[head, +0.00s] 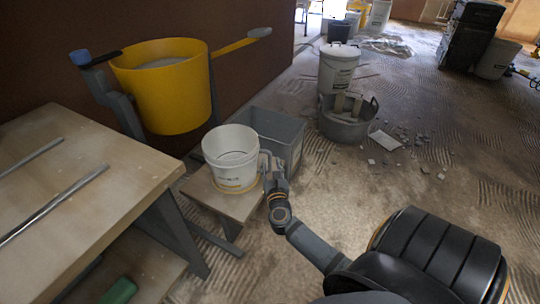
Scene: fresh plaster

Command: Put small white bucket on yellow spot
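The small white bucket (231,163) stands upright on a low wooden bench (207,193), left of centre in the head view. A thin yellow edge (236,190) shows around the bucket's base, seemingly part of a yellow spot mostly hidden under it. My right gripper (268,164) is at the bucket's right side, close to or touching its wall. Its fingers are small and partly merged with the bucket, so I cannot tell whether they grip it. My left gripper is not in view.
A grey bin (270,130) stands right behind the bucket. A round grey tub (345,122) and rubble lie farther back. The floor at right is mostly clear.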

